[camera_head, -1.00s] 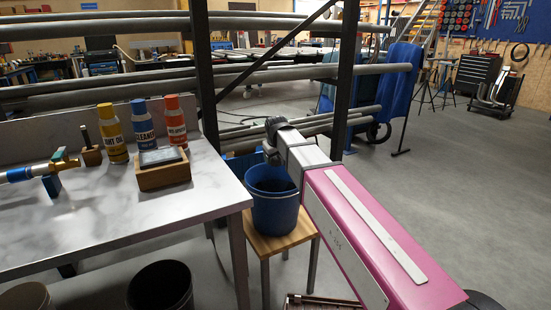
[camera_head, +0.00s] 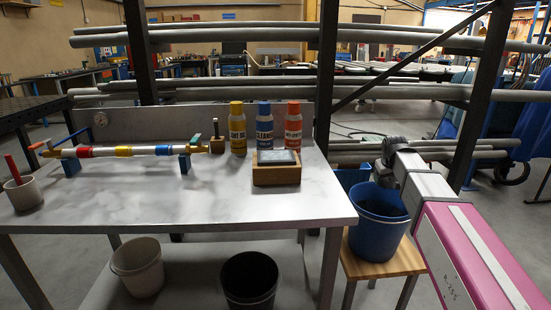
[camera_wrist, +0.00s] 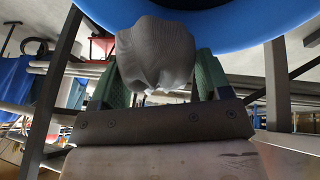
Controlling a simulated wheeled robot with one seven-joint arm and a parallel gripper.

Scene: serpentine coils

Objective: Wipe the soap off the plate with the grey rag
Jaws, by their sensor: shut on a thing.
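My gripper (camera_wrist: 157,72) is shut on a bunched grey rag (camera_wrist: 155,48), held between its green fingers in the wrist view. In the head view my gripper (camera_head: 384,172) is over the blue bucket (camera_head: 378,238) to the right of the table, and the rag cannot be made out there. The plate (camera_head: 277,157) is a small grey panel with a pale edge, lying on a wooden block (camera_head: 276,175) on the table. Soap on it cannot be told apart at this size. The gripper is well to the right of the plate.
The bucket stands on a wooden stool (camera_head: 410,260). Yellow, blue and red bottles (camera_head: 264,128) stand behind the plate. A colored pipe (camera_head: 130,151) on stands and a cup (camera_head: 23,192) are farther left. The marble table's front (camera_head: 180,215) is clear. Metal racking rises behind.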

